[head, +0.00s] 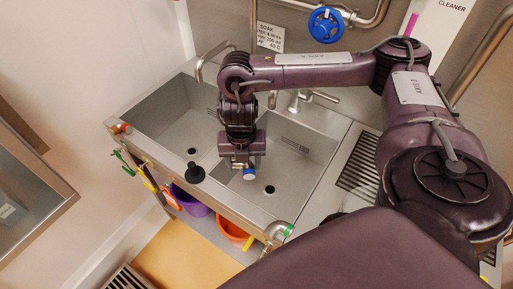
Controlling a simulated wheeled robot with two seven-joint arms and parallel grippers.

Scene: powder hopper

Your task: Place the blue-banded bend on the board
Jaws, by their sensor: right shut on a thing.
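My right gripper (242,160) points down over the divider and right basin of the steel double sink. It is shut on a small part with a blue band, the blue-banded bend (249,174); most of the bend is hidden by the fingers. The ribbed draining board (359,162) lies right of the right basin, partly covered by my right arm. My left gripper is not in view.
The left basin (165,112) and right basin (300,150) look empty. A black plunger-like part (195,173) stands on the front rim. Taps (296,100) rise at the back. Purple (190,200) and orange (232,228) buckets sit below.

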